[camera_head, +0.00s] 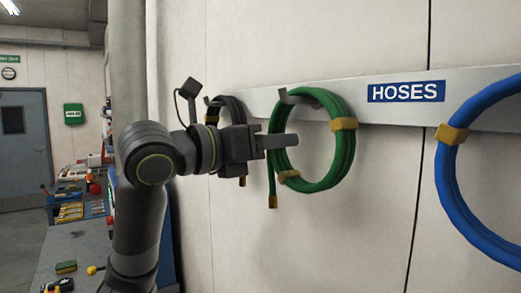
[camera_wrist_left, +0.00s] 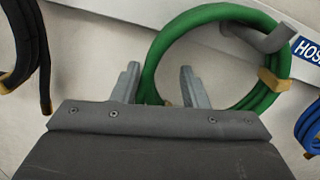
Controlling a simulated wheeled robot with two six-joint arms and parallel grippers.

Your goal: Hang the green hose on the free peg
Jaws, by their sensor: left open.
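The green hose (camera_head: 349,150) is a coil with yellow bands, hanging on a peg (camera_head: 284,96) of the wall rail. It also shows in the left wrist view (camera_wrist_left: 165,38), with its peg (camera_wrist_left: 268,40) at the upper right of the coil. My left gripper (camera_head: 282,142) is open at the coil's left side. In the left wrist view its fingers (camera_wrist_left: 160,82) stand on either side of the coil's near strand, with gaps visible. No free peg can be made out. My right gripper is not in view.
A black hose (camera_head: 232,105) hangs left of the green one, partly behind my arm. A blue hose (camera_head: 450,190) hangs at the right, past the HOSES sign (camera_head: 405,91) on the grey rail (camera_head: 400,116). A cluttered bench (camera_head: 72,243) stands at lower left.

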